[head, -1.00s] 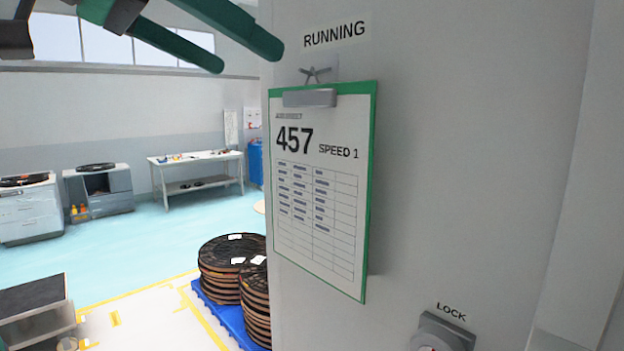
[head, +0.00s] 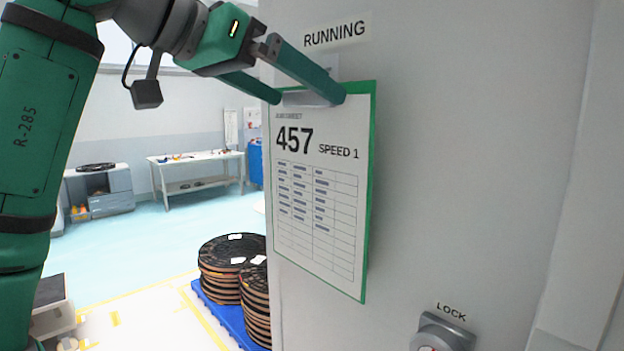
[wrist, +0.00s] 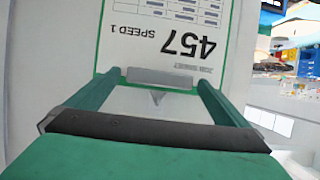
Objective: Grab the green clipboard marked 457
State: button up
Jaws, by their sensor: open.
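The green clipboard marked 457 (head: 318,220) hangs upright on the grey panel under the RUNNING label. It carries a white sheet with a table and a grey clip at its top. My gripper (head: 310,98) is open at the clipboard's top, its two green fingers on either side of the clip. In the wrist view the clipboard (wrist: 165,50) appears upside down, and the open fingers of my gripper (wrist: 157,82) straddle the metal clip (wrist: 160,77). Whether the fingers touch the board I cannot tell. The hook above the clip is mostly hidden by a finger in the head view.
A LOCK switch (head: 443,333) sticks out of the panel at lower right. Stacked dark reels (head: 232,268) stand on a blue pallet (head: 222,315) left of the panel. A white workbench (head: 198,160) stands further back. The floor between is clear.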

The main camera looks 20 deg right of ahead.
jog(key=c, duration=1.5)
jog(key=shift+r, duration=0.15)
